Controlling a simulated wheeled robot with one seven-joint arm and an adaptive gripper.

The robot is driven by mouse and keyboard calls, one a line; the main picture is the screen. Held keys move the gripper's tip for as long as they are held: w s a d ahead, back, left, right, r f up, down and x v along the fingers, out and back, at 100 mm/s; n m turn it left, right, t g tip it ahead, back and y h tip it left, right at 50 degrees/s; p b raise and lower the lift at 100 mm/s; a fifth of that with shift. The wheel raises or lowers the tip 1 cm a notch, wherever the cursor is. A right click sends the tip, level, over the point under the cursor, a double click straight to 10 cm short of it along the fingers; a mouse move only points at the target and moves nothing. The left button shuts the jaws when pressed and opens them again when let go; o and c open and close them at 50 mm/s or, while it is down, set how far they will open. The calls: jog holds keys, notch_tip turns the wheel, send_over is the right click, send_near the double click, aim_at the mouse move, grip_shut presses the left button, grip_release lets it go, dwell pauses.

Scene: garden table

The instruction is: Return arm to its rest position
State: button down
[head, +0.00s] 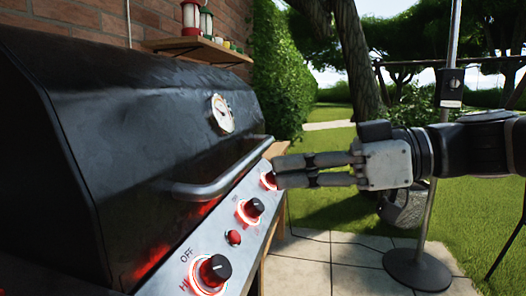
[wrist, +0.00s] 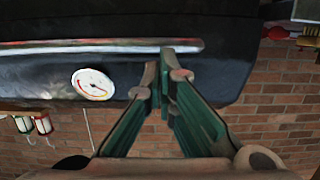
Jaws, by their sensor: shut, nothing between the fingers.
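My gripper (head: 280,172) reaches in from the right in the head view, at the end of my black arm. Its fingers are shut and empty, pointing left at the far end of the grill's control panel. The fingertips overlap the far knob (head: 268,179) and partly hide it; I cannot tell whether they touch it. In the wrist view the gripper (wrist: 166,66) points toward the grill's handle (wrist: 110,46).
The black grill (head: 120,130) fills the left, its lid closed, with a bar handle (head: 215,186) and lit red-ringed knobs (head: 214,270). A metal pole (head: 432,215) on a round base stands behind my gripper. A shelf (head: 197,47) with lanterns is on the brick wall.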

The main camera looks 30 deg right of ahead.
jog(key=shift+s+d+f, duration=0.9)
jog(key=shift+s+d, duration=0.2)
jog(key=s+a+f+m+g+h, duration=0.3)
jog(key=s+a+f+g, duration=0.35)
jog(key=a+f, duration=0.35)
jog(key=s+d+f+m+g+h, duration=0.3)
jog(key=s+f+m+g+h, duration=0.1)
jog(key=s+f+m+h, duration=0.3)
notch_tip(320, 180, up, 38)
jog(key=n+t+h+p, duration=0.1)
jog(key=t+p, duration=0.2)
jog(key=p, duration=3.4)
jog(key=shift+w+a+t, duration=0.15)
jog(key=shift+w+t, duration=0.15)
jog(key=shift+t, duration=0.05)
